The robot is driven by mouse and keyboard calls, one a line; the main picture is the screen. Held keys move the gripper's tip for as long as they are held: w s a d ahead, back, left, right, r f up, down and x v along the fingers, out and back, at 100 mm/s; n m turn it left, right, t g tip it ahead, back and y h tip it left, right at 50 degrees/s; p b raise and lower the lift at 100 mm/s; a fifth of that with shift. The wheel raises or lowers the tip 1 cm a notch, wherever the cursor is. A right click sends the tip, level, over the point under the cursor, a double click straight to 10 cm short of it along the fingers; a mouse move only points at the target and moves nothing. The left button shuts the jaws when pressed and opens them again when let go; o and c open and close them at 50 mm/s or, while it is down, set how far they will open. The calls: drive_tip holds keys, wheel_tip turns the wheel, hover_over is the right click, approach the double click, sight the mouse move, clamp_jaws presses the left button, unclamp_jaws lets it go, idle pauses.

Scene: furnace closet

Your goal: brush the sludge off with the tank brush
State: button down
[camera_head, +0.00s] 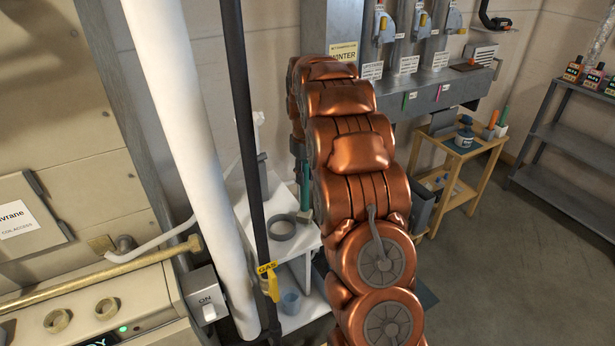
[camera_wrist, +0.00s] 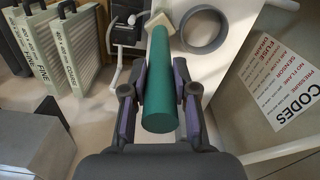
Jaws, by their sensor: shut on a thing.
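My gripper (camera_wrist: 160,105) is shut on the green handle (camera_wrist: 160,85) of what looks like the tank brush. The handle lies between the two purple-padded fingers, its round end toward the wrist camera. A pale block (camera_wrist: 160,22) shows at its far end; I cannot tell whether it is the brush head or a separate thing. In the head view a bit of green handle (camera_head: 305,190) shows beside my copper arm, above a white stand (camera_head: 308,243). My arm hides most of the gripper there. I can make out no sludge in either view.
A grey ring (camera_head: 283,227) lies on the white stand, close to the handle's far end. A black gas pipe (camera_head: 243,120) and a thick white pipe (camera_head: 188,150) stand to the left. Pleated filters (camera_wrist: 75,50) and a codes sheet (camera_wrist: 283,85) flank the gripper.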

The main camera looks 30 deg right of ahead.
drive_tip(key=shift+w, duration=0.85)
drive_tip(key=s+b, duration=0.3)
drive_tip(key=s, duration=0.6)
drive_tip(key=shift+a+f, duration=0.3)
idle(1.2)
drive_tip(key=shift+w, duration=0.1)
